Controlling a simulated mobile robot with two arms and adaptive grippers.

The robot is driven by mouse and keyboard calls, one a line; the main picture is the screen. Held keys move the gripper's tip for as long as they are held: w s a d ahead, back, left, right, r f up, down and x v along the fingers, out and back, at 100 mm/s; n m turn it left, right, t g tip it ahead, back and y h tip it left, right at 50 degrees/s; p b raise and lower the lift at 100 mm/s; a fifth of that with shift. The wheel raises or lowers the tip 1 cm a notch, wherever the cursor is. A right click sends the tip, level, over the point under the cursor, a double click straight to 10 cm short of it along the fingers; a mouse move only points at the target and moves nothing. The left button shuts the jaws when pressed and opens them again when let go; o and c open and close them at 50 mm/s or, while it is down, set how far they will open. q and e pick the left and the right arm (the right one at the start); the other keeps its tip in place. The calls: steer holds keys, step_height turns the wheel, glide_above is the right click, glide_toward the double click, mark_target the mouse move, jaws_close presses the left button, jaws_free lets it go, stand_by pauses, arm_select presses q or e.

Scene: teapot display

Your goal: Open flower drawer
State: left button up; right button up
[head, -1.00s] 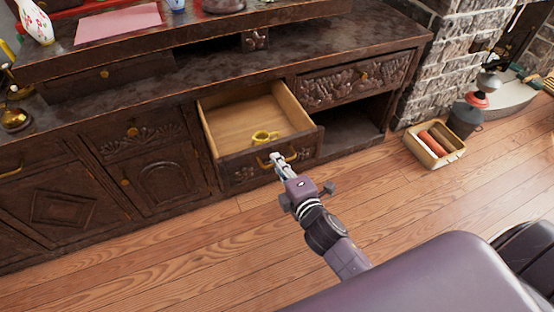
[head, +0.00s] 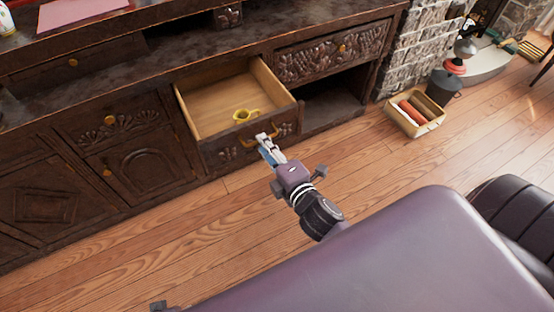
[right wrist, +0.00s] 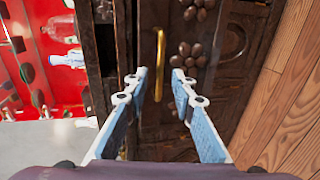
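The flower drawer (head: 245,147), dark wood with carved flowers on its front, is pulled well out of the cabinet, showing its pale wooden inside. A small yellow cup (head: 246,115) sits inside it. My right gripper (head: 267,143) is just in front of the drawer's brass handle (head: 253,140). In the right wrist view, the fingers of my right gripper (right wrist: 155,80) are spread, and the upright brass handle (right wrist: 159,62) shows ahead between the fingertips, with nothing clamped. Carved flowers show on the drawer front (right wrist: 197,35). My left gripper's fingers are not visible.
A closed carved drawer (head: 335,53) is to the right, above a dark open recess (head: 330,108). A wooden box (head: 415,118) with reddish rolls stands on the floor by the stone wall. The wooden floor (head: 130,250) before the cabinet is clear.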

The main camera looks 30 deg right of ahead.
steer(key=v, duration=0.8)
steer(key=shift+s, duration=0.25)
